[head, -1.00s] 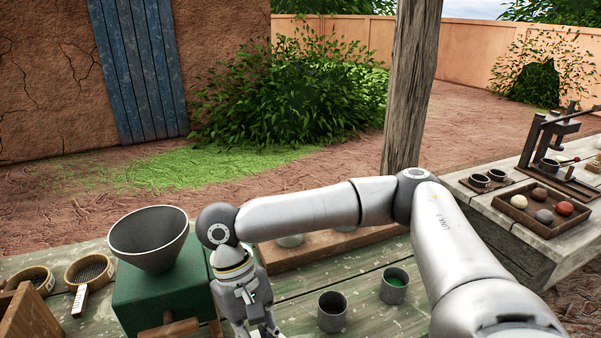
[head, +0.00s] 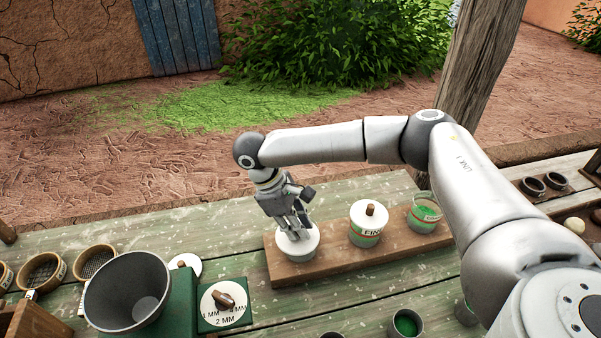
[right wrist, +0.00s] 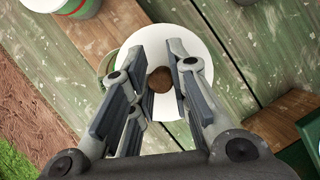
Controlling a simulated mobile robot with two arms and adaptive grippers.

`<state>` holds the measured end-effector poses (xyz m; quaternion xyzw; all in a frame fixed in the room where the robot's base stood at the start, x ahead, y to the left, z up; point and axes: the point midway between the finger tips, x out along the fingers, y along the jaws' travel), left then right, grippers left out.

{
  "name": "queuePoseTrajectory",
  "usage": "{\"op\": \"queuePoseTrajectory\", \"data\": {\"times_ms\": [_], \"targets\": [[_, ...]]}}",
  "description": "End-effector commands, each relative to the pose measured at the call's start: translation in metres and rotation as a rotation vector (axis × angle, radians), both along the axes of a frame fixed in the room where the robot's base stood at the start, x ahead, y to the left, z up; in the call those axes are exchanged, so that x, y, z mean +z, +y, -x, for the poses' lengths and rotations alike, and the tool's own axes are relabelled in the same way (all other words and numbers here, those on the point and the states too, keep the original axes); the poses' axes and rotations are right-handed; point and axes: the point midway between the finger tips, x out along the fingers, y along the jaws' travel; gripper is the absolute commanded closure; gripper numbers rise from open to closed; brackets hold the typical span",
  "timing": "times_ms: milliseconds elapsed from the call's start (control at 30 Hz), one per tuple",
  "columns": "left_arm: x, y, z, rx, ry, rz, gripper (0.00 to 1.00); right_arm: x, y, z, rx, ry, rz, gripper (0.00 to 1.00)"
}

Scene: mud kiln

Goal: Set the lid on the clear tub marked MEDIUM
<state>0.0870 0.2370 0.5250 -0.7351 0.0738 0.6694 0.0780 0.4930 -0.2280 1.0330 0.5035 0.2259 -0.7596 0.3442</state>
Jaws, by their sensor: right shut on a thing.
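My right gripper (head: 297,231) is shut on the brown knob (right wrist: 160,79) of a white round lid (right wrist: 205,50). The lid is at the left end of the wooden board, over a pale tub (head: 297,254) whose marking I cannot read. In the right wrist view the tub's rim shows past the lid's left edge. I cannot tell if the lid rests fully on it. A lidded tub marked FINE (head: 366,232) stands mid-board. An open clear tub with green on it (head: 425,213) stands at the right end. My left gripper is not in view.
A green box with a grey hopper (head: 128,292) stands front left, beside a white disc marked in MM (head: 224,304). Another white disc (head: 185,264) lies behind it. Sieves (head: 42,271) are at the far left. A cup of green (head: 406,324) stands in front of the board (head: 342,258).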

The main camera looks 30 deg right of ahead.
Motion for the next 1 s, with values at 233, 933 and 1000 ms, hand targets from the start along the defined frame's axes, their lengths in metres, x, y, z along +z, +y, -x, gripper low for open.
{"op": "queuePoseTrajectory", "data": {"times_ms": [233,933,1000], "targets": [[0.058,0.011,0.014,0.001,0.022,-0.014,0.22,0.033,-0.024,-0.035,0.341,0.004,0.002,1.0],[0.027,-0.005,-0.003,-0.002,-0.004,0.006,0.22,0.0,-0.032,-0.047,0.467,0.003,-0.001,1.0],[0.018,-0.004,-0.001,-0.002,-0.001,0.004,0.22,-0.007,-0.032,-0.048,0.467,0.002,0.0,1.0]]}}
